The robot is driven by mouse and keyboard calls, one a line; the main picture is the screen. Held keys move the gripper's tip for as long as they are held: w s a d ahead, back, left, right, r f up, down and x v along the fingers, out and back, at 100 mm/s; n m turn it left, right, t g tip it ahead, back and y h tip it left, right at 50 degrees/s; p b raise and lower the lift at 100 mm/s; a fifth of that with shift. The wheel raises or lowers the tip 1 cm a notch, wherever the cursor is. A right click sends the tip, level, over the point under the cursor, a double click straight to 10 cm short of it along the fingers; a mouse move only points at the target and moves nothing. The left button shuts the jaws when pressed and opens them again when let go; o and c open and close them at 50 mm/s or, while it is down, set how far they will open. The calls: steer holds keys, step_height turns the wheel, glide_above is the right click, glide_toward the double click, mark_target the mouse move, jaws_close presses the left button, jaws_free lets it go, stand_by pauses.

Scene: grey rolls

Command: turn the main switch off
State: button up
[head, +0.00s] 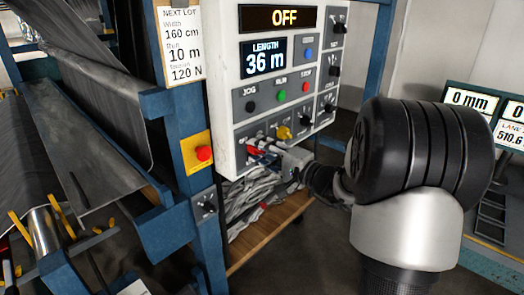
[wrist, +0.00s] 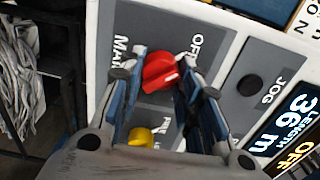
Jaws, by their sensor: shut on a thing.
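The main switch is a red knob (wrist: 160,72) on the grey lower strip of the control panel (head: 226,115). In the wrist view it sits between my two blue finger pads, beside partly hidden lettering that starts "MAI" and "OF". My gripper (head: 263,155) is shut on this knob, reaching in from the right in the head view. There, the fingers hide much of the knob. A white mark shows on the knob's face. The panel's top display (head: 284,17) reads OFF.
A yellow knob (head: 284,132) is close to the right of the red one. A red emergency button (head: 204,153) on a yellow plate is on the blue post to the left. Grey scraps (head: 250,200) lie below the panel. Grey fabric rolls fill the left.

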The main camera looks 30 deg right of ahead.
steer(key=o, duration=1)
steer(key=shift+o, duration=0.2)
steer(key=v, duration=1.2)
